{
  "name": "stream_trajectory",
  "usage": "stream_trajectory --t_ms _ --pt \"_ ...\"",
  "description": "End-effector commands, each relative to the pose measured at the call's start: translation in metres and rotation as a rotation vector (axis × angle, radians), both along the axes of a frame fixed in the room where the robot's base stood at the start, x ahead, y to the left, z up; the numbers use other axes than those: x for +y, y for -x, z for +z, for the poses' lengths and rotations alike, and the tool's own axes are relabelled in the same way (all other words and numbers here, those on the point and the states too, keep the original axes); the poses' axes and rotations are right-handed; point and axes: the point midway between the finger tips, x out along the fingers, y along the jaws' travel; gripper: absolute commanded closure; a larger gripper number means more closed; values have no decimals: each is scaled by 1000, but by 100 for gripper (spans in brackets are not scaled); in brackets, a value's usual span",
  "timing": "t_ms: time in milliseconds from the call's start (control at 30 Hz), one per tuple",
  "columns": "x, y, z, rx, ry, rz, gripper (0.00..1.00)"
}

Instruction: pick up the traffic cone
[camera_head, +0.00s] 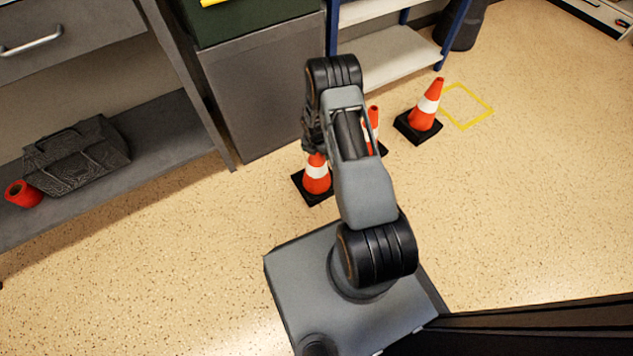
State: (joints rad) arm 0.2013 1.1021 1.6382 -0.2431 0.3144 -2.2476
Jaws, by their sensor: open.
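Three orange traffic cones with white bands and black square bases stand upright on the floor. The nearest cone (317,183) is just below my gripper, which hides its top. A second cone (374,118) is mostly hidden behind my arm. The third cone (427,108) stands clear to the right, beside a yellow square outline (466,105) on the floor. My gripper (314,146) is dark, points down over the nearest cone and is open. Its fingertips are hard to make out, and I cannot tell whether they touch the cone.
A grey cabinet (265,95) stands close behind the nearest cone. A workbench with a lower shelf (155,170) is at left, holding a dark toolbox (75,158) and a red roll (22,193). A blue-posted rack (390,58) is at the back. The floor at right is open.

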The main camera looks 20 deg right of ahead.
Motion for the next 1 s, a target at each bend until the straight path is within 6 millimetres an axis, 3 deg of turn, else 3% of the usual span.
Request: stream_trajectory --t_ms 133,1000 --pt "0 0 1 0 0 0 15" --pt "0 0 1 0 0 -1 98"
